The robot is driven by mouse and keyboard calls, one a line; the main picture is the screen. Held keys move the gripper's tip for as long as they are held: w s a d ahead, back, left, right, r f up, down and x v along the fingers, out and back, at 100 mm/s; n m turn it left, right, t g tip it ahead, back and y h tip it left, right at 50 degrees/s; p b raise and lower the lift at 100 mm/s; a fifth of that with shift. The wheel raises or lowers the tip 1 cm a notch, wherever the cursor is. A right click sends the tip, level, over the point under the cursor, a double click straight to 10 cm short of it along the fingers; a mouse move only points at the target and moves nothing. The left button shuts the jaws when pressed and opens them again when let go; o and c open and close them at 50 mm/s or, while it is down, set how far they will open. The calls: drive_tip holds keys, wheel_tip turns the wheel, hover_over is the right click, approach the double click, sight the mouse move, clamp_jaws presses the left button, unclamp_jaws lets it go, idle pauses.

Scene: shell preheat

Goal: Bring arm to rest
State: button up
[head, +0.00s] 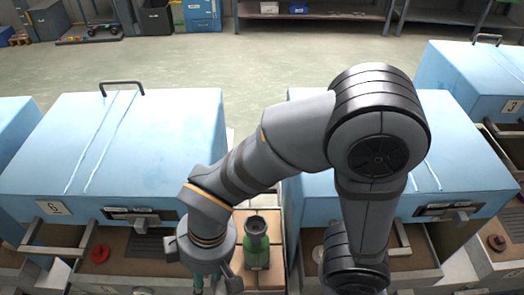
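My grey arm arches over the middle of the head view and bends down to my gripper (213,284) at the bottom edge, left of centre. The fingertips are cut off by the frame, so I cannot tell whether it is open or shut or holds something. A small teal part shows beside its left finger; I cannot tell what it belongs to. A green shell-like object with a dark top (256,245) stands upright just right of my gripper, on a light brown surface (270,278) between two blue cabinets.
A blue cabinet (130,140) stands at left and another (450,150) at right, partly behind my arm. Both have their drawers pulled out. A red round piece (99,253) lies in the left drawer. Open floor (270,60) lies behind, with shelving (330,15) at the back.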

drive_tip(key=a+f+n+b, duration=0.2)
drive_tip(key=a+f+b, duration=0.1)
drive_tip(key=f+b, duration=0.1)
drive_tip(key=s+d, duration=0.4)
drive_tip(key=d, duration=0.1)
drive_tip(key=shift+f+n, duration=0.3)
drive_tip(key=shift+f, duration=0.05)
drive_tip(key=shift+s+b, duration=0.2)
drive_tip(key=shift+b, duration=0.15)
